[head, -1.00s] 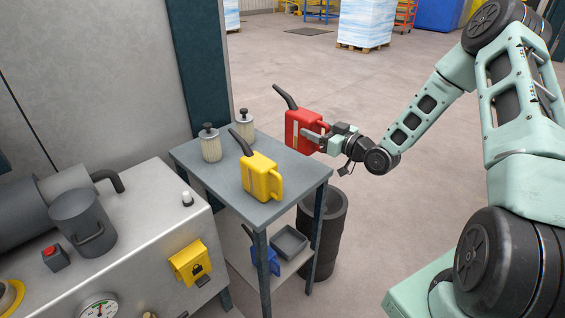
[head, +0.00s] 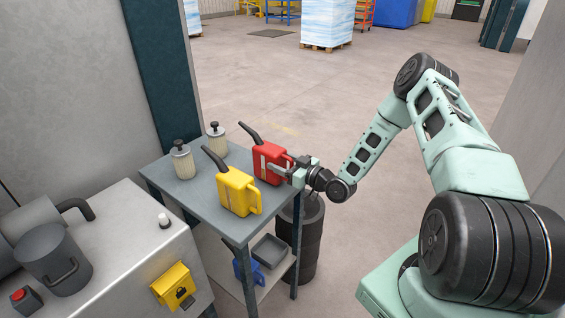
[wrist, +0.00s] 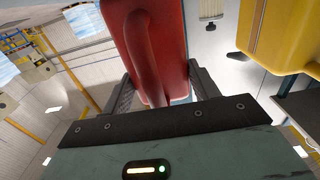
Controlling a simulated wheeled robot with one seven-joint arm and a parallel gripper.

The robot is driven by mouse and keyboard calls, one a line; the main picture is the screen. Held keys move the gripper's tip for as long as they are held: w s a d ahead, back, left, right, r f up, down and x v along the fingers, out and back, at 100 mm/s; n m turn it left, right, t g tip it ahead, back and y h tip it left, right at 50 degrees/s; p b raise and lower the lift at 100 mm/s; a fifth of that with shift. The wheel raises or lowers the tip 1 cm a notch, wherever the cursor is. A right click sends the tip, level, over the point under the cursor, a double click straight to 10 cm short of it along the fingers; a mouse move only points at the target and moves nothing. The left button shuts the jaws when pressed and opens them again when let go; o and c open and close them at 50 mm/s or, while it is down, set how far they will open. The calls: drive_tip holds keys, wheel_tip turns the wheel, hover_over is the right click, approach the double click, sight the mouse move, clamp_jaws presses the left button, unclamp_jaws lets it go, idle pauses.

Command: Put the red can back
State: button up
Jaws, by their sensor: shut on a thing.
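The red can (head: 271,162) has a dark spout and is at the right edge of the grey table's top (head: 190,195), just behind the yellow can (head: 238,190). My gripper (head: 280,171) is shut on the red can from the right. In the wrist view the red can (wrist: 146,45) stands between the two fingers, its handle toward the camera. The yellow can shows at the upper right of the wrist view (wrist: 280,35). I cannot tell whether the red can's base touches the table top.
Two pale filter cylinders (head: 183,162) stand at the table's back left. A lower shelf holds a blue can (head: 247,270) and a grey tray (head: 270,250). A dark bin (head: 308,240) stands beside the table. A metal machine (head: 120,255) fills the left front.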

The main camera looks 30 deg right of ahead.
drive_tip(key=shift+f, duration=0.35)
drive_tip(key=shift+f, duration=0.1)
drive_tip(key=shift+f+b, duration=0.15)
drive_tip(key=shift+b, duration=0.15)
drive_tip(key=o, duration=1.3)
drive_tip(key=shift+r, duration=0.2)
drive_tip(key=b+v, duration=0.4)
drive_tip(key=v, duration=0.8)
